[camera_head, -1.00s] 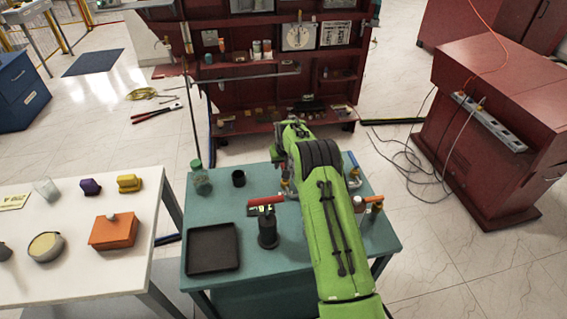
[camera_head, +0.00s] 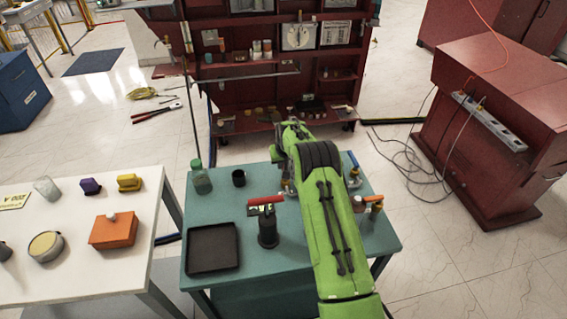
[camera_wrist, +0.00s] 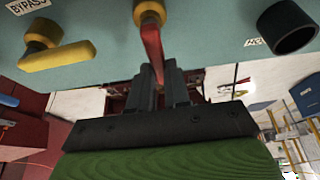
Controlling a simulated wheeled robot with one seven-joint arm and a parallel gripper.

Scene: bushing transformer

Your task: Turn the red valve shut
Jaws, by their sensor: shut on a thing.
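The red valve's lever (camera_wrist: 153,48) shows in the wrist view, joined to a round brass body (camera_wrist: 148,12) at the top of the picture. My gripper (camera_wrist: 159,70) has its two dark fingers close together on the end of the red lever. The fingers partly cover the lever's tip.
A yellow-handled valve (camera_wrist: 57,56) stands beside it near a BYPASS label; a black cup (camera_wrist: 287,25) is on the other side.

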